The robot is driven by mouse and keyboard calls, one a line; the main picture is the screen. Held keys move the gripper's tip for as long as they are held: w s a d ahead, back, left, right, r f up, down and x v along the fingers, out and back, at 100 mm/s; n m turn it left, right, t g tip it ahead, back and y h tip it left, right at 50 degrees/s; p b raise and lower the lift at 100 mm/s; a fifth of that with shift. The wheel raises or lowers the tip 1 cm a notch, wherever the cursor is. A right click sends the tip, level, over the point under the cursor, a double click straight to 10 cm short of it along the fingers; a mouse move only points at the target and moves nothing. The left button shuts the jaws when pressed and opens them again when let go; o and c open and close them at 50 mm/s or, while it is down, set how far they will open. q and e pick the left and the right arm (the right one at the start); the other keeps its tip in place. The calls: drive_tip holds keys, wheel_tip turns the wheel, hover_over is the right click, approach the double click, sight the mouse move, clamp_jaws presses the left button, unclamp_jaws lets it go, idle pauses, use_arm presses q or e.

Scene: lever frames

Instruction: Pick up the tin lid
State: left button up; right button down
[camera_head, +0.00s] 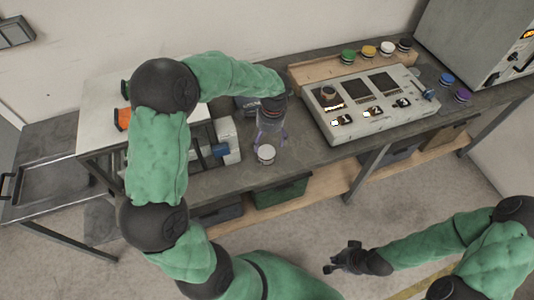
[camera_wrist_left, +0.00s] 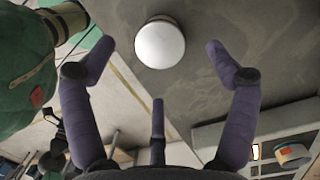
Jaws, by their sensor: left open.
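The tin lid (camera_head: 266,154) is a round white disc on top of a small tin near the front edge of the dark workbench. It also shows in the left wrist view (camera_wrist_left: 160,42), beyond and between the fingertips. My left gripper (camera_head: 270,133) hangs above the bench just behind the tin. In the left wrist view its purple fingers (camera_wrist_left: 160,62) are spread wide, with nothing between them, apart from the lid. My right gripper (camera_head: 343,258) is out over the floor in front of the bench, its dark fingers apart and empty.
A grey control panel (camera_head: 368,106) stands right of the lid. Several coloured round pieces stand on a wooden block (camera_head: 325,66) behind it; blue and purple ones (camera_head: 463,95) lie at right. White and blue boxes (camera_head: 228,140) stand left.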

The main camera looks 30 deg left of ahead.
sight(266, 152)
use_arm(q)
wheel_tip(266, 152, down, 6)
drive_tip(key=shift+s+d+r+b, duration=0.1)
drive_tip(key=shift+b, duration=1.05)
drive_tip(key=c, duration=1)
